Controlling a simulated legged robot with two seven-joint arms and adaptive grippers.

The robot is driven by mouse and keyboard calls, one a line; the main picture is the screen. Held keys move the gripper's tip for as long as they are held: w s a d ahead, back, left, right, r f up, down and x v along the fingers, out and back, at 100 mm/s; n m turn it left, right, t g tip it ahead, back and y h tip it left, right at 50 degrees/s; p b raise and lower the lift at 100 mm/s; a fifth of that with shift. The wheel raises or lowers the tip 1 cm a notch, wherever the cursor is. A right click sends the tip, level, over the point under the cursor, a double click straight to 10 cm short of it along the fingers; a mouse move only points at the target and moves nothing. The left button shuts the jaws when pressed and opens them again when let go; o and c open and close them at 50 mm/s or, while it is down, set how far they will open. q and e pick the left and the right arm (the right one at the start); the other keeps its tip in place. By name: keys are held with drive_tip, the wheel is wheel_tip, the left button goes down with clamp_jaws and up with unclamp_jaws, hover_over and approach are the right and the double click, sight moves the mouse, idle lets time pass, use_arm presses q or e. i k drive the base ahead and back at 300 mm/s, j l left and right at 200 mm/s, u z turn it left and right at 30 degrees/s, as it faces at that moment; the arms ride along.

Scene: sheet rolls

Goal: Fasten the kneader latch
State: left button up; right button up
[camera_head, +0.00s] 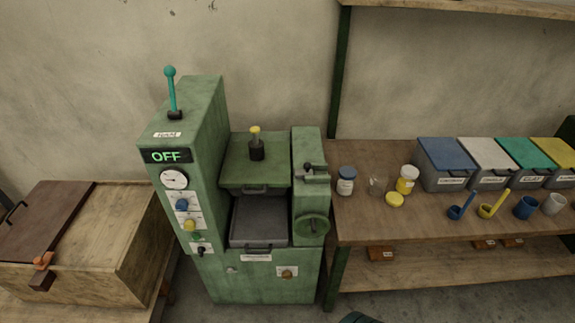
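The green kneader machine (268,284) stands in the middle, with a lit OFF display (166,156) on its taller left column. Its green lid (254,164), with a black and yellow knob on top, is above a grey tray (260,220) with a dark front handle. A dark metal latch (312,170) is on the upper part of the right housing, above a green handwheel (313,226). I cannot tell from here whether the latch is engaged. Neither of my grippers shows; nothing is touching the machine.
A wooden shelf table (385,225) at right holds jars, scoops, cups and several lidded bins (442,165). A wooden chest (120,225) with a brown lid stands at left. A teal-knobbed lever (171,90) rises from the column. A small dark part shows at the bottom edge.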

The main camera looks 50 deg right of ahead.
sight(300, 174)
drive_tip(key=z, duration=1.85)
